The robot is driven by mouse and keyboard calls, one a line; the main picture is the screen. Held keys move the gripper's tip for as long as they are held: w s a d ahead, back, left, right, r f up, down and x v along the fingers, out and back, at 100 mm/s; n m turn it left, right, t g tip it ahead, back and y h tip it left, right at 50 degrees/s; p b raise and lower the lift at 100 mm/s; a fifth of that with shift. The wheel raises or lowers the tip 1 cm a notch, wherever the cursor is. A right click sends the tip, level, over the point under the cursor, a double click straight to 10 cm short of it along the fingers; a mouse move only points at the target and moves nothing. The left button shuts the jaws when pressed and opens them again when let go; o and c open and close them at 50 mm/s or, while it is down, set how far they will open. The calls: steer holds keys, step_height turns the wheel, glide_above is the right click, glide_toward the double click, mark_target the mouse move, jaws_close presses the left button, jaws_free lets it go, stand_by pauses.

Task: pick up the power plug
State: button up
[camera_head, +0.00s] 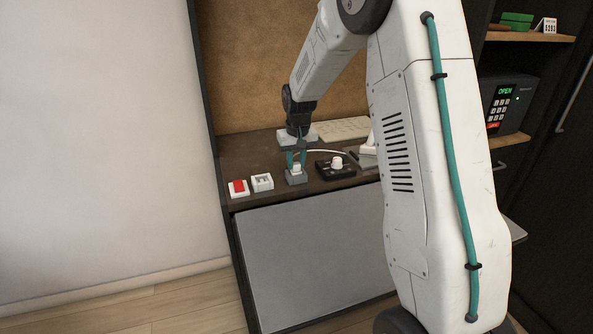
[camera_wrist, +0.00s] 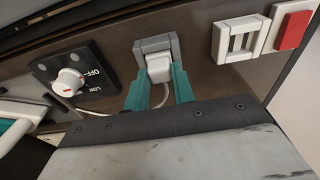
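The white power plug (camera_wrist: 158,68) sits in a grey holder (camera_wrist: 155,45) on the dark vanity top, its white cable running out between my fingers. In the head view the plug (camera_head: 297,168) stands upright in the grey block (camera_head: 297,178). My gripper (camera_wrist: 161,78) points at it, with one teal finger on each side of the plug, very close to its sides. My gripper (camera_head: 297,158) is also above the holder in the head view. I cannot tell whether the fingers press on the plug.
A black dial box (camera_head: 336,167) stands right of the holder in the head view. A white rocker switch (camera_head: 262,182) and a red-topped switch (camera_head: 238,187) are to its left, near the front edge. A keypad safe (camera_head: 505,102) stands at the far right.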

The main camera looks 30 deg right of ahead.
mark_target(296, 164)
steer(key=shift+c, duration=0.5)
steer(key=shift+r, duration=0.5)
steer(key=r, duration=0.1)
steer(key=s+r, duration=0.1)
steer(key=shift+a+r, duration=0.15)
steer(key=shift+r, duration=0.25)
steer(key=s+a+r, duration=0.2)
steer(key=s, duration=0.5)
steer(key=s+a+r, duration=0.2)
steer(key=s+r, duration=0.1)
steer(key=s, duration=0.4)
steer(key=shift+s+a+r, duration=0.15)
steer(key=shift+a, duration=0.1)
